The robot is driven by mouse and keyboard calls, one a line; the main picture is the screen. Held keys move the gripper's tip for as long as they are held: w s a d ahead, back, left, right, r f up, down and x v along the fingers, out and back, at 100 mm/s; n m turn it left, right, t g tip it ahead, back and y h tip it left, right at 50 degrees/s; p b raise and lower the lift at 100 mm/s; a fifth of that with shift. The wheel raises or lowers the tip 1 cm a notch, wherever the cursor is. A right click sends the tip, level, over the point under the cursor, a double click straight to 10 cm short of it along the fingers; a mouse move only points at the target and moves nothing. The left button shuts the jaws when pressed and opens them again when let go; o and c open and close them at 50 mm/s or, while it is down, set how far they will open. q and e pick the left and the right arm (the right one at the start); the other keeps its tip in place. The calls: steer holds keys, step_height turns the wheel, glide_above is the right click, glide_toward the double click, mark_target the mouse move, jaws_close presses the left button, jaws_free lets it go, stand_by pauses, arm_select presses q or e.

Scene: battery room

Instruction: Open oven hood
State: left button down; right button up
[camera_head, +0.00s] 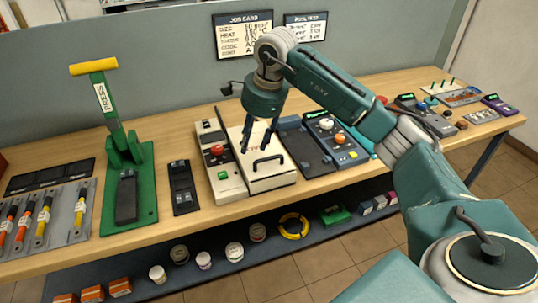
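The oven is a low cream-coloured box on the bench, with a flat hood (278,180) on top and a black bar handle (268,162) at its front. The hood looks lowered. My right gripper (255,146) hangs over the hood with its dark fingers pointing down. The fingers are apart with nothing between them, just behind and above the handle; I cannot tell if they touch anything. The gripper hides part of the hood's rear. A control unit (224,185) with a red knob and a small green button stands directly left of the hood. My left gripper is not in view.
A green press (124,150) with a yellow grip stands at the left. A dark tray (304,147) and a blue unit with knobs (337,141) lie right of the oven. Cups and a yellow ring (293,226) sit on the lower shelf. My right arm crosses above the bench's right half.

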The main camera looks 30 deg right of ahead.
steer(key=r+h, duration=0.2)
glide_above(268, 159)
steer(key=s, duration=0.3)
steer(key=f, duration=0.1)
steer(key=shift+m+g, duration=0.3)
steer(key=p+x, duration=0.1)
steer(key=x, duration=0.2)
steer(key=p+x, duration=0.1)
steer(key=x, duration=0.3)
steer(key=p+x, duration=0.1)
steer(key=x, duration=0.2)
steer(key=shift+w+a+f, duration=0.1)
steer(key=shift+w+a, duration=0.25)
steer(key=shift+c, duration=0.5)
jaws_close()
